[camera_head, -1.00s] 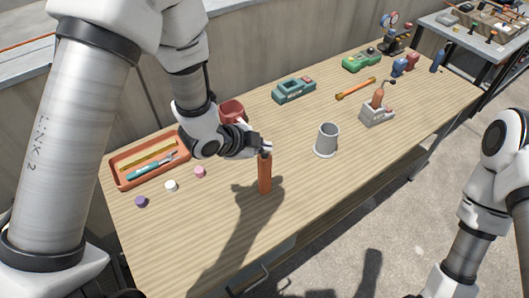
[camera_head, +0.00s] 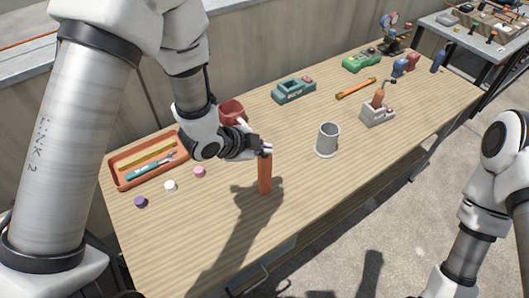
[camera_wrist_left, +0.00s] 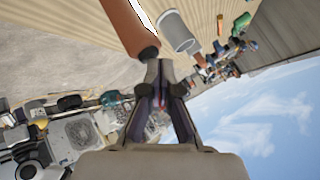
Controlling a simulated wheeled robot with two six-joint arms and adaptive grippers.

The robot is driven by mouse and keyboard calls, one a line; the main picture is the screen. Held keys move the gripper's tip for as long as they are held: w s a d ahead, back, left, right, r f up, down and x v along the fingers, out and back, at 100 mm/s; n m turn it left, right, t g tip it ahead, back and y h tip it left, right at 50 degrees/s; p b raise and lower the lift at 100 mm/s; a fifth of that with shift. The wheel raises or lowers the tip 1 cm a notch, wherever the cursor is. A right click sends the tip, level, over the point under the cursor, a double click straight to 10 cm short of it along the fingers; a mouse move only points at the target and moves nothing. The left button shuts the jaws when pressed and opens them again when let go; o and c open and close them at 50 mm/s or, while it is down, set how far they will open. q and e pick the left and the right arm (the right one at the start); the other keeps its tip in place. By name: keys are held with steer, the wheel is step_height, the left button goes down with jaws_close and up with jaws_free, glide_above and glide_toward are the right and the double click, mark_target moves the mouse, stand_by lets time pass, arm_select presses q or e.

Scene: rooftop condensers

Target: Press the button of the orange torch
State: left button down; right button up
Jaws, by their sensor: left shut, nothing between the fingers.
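The orange torch (camera_head: 265,176) stands upright on the wooden workbench, near the bench's front half. In the left wrist view its orange body (camera_wrist_left: 127,25) ends in a darker cap close to my fingertips. My left gripper (camera_head: 267,149) is shut and empty, with its fingertips at the top end of the torch. The shut fingers also show in the left wrist view (camera_wrist_left: 160,72). I cannot tell whether the tips touch the torch. The button is hidden or too small to make out. My right arm shows at the right, but its gripper is out of view.
An orange tray (camera_head: 122,184) with tools, a red mug (camera_head: 232,112) and small caps (camera_head: 170,186) are to the left. Farther back are a teal device (camera_head: 293,91) and a grey stand (camera_head: 375,116). The front bench area is clear.

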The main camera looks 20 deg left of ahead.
arm_select(q)
steer(key=shift+r+p, duration=0.3)
steer(key=shift+r, duration=0.1)
step_height(320, 180, up, 6)
steer(key=p, duration=0.5)
steer(key=shift+r, duration=0.1)
